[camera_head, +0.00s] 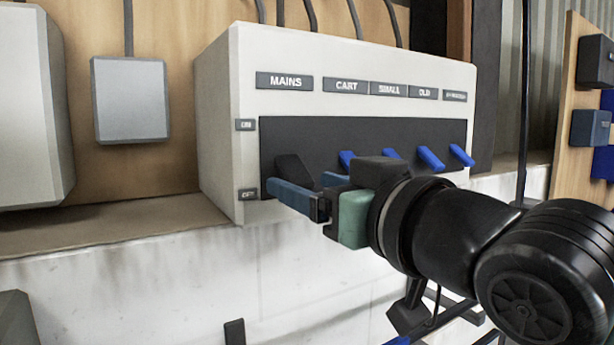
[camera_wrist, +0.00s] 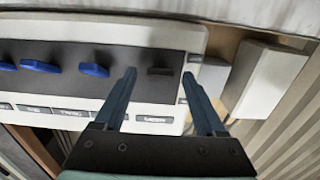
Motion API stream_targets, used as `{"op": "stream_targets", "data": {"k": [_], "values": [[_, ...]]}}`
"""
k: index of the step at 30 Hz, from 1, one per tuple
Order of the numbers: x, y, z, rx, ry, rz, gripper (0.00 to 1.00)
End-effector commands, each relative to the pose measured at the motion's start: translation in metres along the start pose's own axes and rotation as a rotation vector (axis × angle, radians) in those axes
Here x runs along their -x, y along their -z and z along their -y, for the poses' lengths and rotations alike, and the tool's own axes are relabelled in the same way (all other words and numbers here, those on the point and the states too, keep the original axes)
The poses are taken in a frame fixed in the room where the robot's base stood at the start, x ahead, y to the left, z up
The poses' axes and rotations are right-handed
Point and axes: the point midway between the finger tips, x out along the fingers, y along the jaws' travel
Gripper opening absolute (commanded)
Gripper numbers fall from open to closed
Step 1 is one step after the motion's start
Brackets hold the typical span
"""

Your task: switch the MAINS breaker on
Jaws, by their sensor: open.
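The breaker box (camera_head: 350,65) is white, with a dark recessed strip and labels along its top. The MAINS label (camera_head: 285,82) is at the left end. Below it is a black lever (camera_head: 291,166), low in the strip and partly hidden by my gripper. An ON tag (camera_head: 245,125) is high and an OFF tag (camera_head: 247,194) low on the box's left edge. My gripper (camera_head: 298,181) is open in front of the MAINS lever. In the wrist view the black lever (camera_wrist: 160,71) lies between the tips of my open fingers (camera_wrist: 160,78); contact cannot be told.
Several blue levers (camera_head: 430,158) stand in a row right of the MAINS lever. A small grey box (camera_head: 130,98) is on the wall to the left, with a larger pale cabinet (camera_head: 30,110) beyond it. A ledge (camera_head: 110,225) runs below.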

Motion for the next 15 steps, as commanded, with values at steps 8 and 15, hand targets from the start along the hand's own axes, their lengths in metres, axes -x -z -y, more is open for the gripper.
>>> {"op": "stream_targets", "data": {"k": [8,15], "values": [[-0.0058,-0.0005,-0.0003,0.000,-0.001,0.000,0.72],[-0.0054,-0.0004,-0.0002,0.001,-0.001,0.000,0.46]]}}
